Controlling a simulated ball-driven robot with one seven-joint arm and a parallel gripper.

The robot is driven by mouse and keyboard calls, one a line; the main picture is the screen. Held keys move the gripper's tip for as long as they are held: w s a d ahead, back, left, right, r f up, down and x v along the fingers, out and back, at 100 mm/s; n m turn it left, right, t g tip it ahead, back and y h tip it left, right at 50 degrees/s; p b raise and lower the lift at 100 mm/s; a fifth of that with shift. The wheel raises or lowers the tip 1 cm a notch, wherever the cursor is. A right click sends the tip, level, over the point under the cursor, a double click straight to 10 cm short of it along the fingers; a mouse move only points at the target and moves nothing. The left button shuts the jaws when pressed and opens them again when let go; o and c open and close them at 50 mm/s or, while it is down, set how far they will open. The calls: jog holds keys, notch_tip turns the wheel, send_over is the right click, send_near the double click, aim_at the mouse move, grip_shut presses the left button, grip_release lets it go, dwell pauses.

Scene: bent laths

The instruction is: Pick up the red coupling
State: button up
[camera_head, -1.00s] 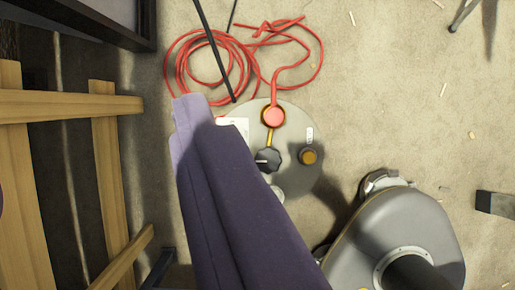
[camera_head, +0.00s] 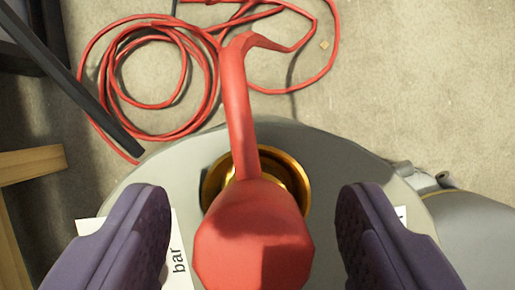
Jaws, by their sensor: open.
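The red coupling (camera_head: 252,235) is large in the lower middle of the head camera view, with a red hose (camera_head: 236,105) running up from it. It is at a brass ring (camera_head: 217,185) on a round grey top (camera_head: 310,150); whether it sits inside the ring or above it I cannot tell. My gripper (camera_head: 256,225) is open, with one purple finger to the left of the coupling and one to the right. A gap shows on both sides, so neither finger appears to touch it.
The red hose lies in loose coils (camera_head: 150,75) on the beige floor (camera_head: 420,90). A white label reading "bar" (camera_head: 180,260) is partly behind the left finger. A dark bar (camera_head: 75,85) and a wooden beam (camera_head: 32,163) stand at the left. A grey body (camera_head: 475,225) is at the right.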

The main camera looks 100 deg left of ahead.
jog(key=shift+d+f, duration=0.25)
jog(key=shift+f, duration=0.25)
jog(key=shift+r, duration=0.1)
jog(key=shift+c, duration=0.5)
jog(key=shift+w, duration=0.1)
jog(key=c, duration=1.1)
